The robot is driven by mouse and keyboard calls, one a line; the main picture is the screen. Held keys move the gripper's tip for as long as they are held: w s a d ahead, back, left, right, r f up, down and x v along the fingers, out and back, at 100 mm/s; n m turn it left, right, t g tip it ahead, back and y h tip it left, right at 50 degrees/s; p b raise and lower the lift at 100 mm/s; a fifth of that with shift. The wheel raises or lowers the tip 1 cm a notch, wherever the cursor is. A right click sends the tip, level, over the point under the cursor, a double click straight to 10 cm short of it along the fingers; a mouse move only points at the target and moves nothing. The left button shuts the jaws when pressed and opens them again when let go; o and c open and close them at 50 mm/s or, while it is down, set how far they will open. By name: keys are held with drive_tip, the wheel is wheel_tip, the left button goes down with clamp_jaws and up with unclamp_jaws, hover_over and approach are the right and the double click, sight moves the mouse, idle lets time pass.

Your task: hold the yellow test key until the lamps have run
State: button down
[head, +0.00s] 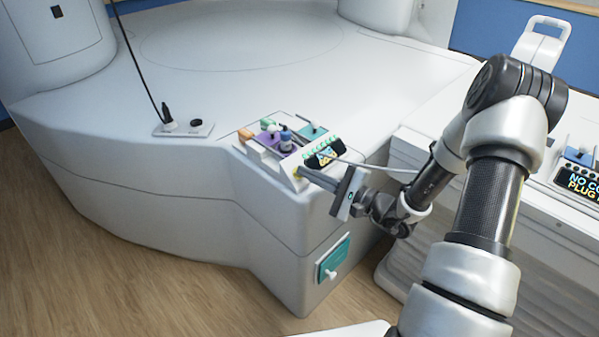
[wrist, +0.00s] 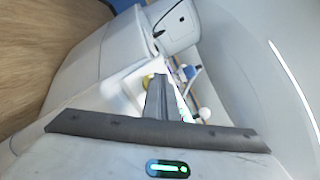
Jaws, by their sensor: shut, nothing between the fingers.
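The yellow test key (head: 297,174) is on the front face of the small control panel (head: 262,158) at the corner of the white magnet housing. Only a bit of it shows in the head view, at my fingertips. In the wrist view the yellow key (wrist: 147,81) peeks out beside my fingers. My gripper (head: 305,172) is shut and empty, its tips right at the key; I cannot tell whether they press it. The wrist view shows the shut fingers (wrist: 158,80) too. A row of small green lamps (head: 318,150) sits above a dark display on the panel.
Coloured connectors (head: 268,125) stand on the panel behind my fingers. A teal plate (head: 333,260) with a white handle is on the housing below. A white cart (head: 570,200) with another display stands at the right. A black cable (head: 135,50) rises from the left socket.

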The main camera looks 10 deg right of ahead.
drive_tip(key=shift+s+d+r+p, duration=0.35)
drive_tip(key=shift+s+r, duration=0.1)
drive_tip(key=shift+r, duration=0.1)
drive_tip(key=s+d+r+p, duration=0.2)
drive_tip(key=r, duration=0.1)
drive_tip(key=shift+s+r+p, duration=0.3)
drive_tip(key=shift+s, duration=0.1)
idle(0.5)
